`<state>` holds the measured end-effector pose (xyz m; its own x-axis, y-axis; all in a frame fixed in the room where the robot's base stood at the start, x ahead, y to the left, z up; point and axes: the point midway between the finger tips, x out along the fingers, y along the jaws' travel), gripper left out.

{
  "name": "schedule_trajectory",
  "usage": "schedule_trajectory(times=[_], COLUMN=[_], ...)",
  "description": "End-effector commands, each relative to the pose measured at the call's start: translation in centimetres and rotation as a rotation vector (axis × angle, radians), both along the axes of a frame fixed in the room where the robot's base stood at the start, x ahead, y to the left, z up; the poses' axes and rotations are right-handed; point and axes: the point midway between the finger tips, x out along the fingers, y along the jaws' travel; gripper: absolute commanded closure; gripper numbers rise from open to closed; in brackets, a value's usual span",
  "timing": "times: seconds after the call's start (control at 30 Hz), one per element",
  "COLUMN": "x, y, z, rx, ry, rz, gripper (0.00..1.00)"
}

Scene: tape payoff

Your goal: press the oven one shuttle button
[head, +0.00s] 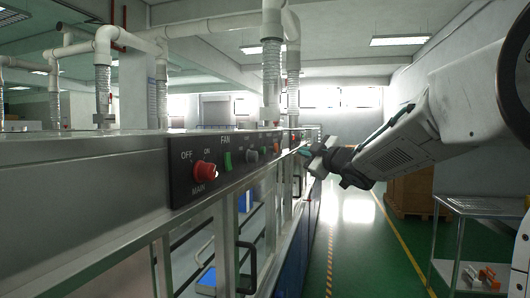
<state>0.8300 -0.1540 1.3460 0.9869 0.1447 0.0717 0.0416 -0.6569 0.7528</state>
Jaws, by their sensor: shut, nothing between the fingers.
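A long oven (90,216) with a metal side runs away from me on the left in the head view. A dark control panel (180,188) on its upper edge carries a red MAIN knob (205,170), a green FAN button (227,161) and a grey knob (251,156). Smaller controls further along, including a red one (277,147), are too small to read; I cannot tell which is the shuttle button. My gripper (305,152) is shut and empty, beside the far part of the panel. I cannot tell whether it touches anything.
Glass doors with black handles (246,266) line the oven's side below the panel. White ducts (271,65) rise above it. A green aisle (350,250) with a yellow line runs clear along the oven. A metal cart (480,207) and a wooden crate (410,193) stand on the right.

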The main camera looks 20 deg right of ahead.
Motion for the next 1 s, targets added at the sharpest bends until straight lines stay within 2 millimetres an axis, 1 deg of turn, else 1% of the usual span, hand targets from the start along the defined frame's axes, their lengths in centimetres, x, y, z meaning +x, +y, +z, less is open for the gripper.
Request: schedule_trajectory(times=[0.17,0.4,0.6,0.8,1.0], x=[1.1,3.2,4.4,4.9,5.0], y=[1.6,4.4,6.1,6.8,6.8], z=[0.0,0.0,0.0,0.0,0.0], rx=[0.002,0.002,0.001,0.001,0.001], ry=[0.000,0.000,0.000,0.001,0.001], rz=[0.003,0.003,0.001,-0.001,-0.001], gripper=[1.00,1.00,1.00,1.00,1.00])
